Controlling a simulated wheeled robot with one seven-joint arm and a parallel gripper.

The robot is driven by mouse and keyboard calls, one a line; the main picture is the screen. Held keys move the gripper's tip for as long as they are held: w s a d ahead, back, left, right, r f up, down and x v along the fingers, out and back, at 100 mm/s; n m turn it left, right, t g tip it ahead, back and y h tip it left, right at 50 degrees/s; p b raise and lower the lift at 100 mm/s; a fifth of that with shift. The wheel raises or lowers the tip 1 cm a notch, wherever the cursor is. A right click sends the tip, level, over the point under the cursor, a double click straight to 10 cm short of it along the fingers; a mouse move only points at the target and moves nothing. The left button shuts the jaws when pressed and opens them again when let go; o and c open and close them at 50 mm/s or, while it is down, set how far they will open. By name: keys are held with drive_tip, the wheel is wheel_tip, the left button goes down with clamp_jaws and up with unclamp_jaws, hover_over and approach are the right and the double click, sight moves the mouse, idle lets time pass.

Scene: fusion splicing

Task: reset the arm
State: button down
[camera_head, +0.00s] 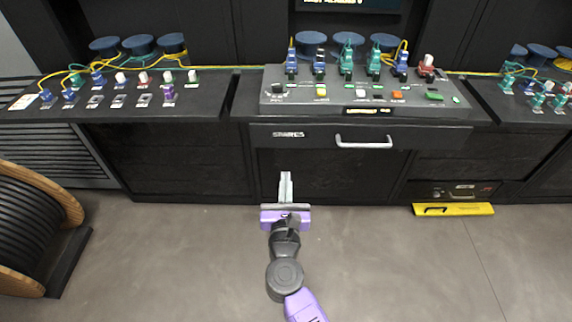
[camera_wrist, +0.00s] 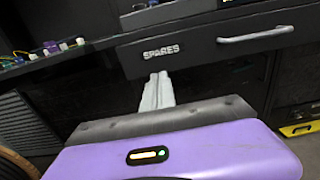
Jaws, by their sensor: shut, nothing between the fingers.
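My gripper (camera_head: 286,178) is shut and empty, with its pale fingers together. In the head view it is in front of the dark bench, below and a little left of the drawer marked SPARES (camera_head: 320,137). My purple and black arm reaches up to it from the bottom of the picture. In the wrist view the gripper (camera_wrist: 157,80) points toward the bench front, just under the SPARES drawer (camera_wrist: 190,48). The fingers appear clear of the drawer and hold nothing.
The drawer's handle (camera_head: 364,142) is to the right. Above is a sloped console (camera_head: 300,98) with coloured connectors; a left worktop (camera_head: 120,108) holds more. A wooden cable reel (camera_head: 62,190) stands at the left. A yellow bar (camera_head: 454,210) lies low at the right. The floor (camera_head: 180,260) is clear.

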drive_tip(key=shift+s, duration=0.15)
wheel_tip(320, 180, up, 6)
drive_tip(key=s+n+t+y, duration=0.1)
drive_tip(key=s+n+t, duration=0.1)
drive_tip(key=n, duration=0.6)
drive_tip(key=s+d+n+g, duration=0.1)
drive_tip(key=s+d+n, duration=0.5)
drive_tip(key=s, duration=0.8)
drive_tip(key=s+d+r+n+g, duration=0.1)
drive_tip(key=s+d+n+g, duration=0.1)
drive_tip(key=s+d+n, duration=0.5)
drive_tip(key=s+d+n+g+h, duration=0.1)
drive_tip(key=s+d+n, duration=0.6)
drive_tip(key=s+n, duration=0.8)
drive_tip(key=s+g+p, duration=0.1)
drive_tip(key=s, duration=0.5)
drive_tip(key=shift+s+d+r, duration=0.15)
drive_tip(key=shift+s+d, duration=0.05)
drive_tip(key=shift+s, duration=0.1)
